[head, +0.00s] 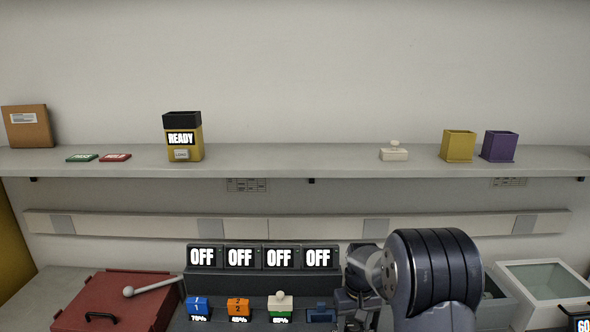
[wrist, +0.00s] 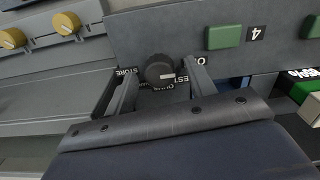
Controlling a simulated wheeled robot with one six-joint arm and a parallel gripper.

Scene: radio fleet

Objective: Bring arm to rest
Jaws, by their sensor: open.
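My arm (head: 432,270) reaches over the right part of the dark bench console in the head view. My gripper (head: 355,302) points down there, partly hidden by my own wrist. In the wrist view my gripper (wrist: 162,78) is open, with one finger on each side of a dark round knob (wrist: 160,70) with a pale pointer mark. Lettering around the knob includes "STORE". I cannot tell whether the fingers touch the knob.
The console has several OFF displays (head: 240,257) and a row of blue, orange and green blocks (head: 238,306). A red lidded box (head: 125,300) lies left, white bins (head: 545,285) stand right. The shelf (head: 300,158) above holds a yellow READY unit (head: 181,147) and small containers.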

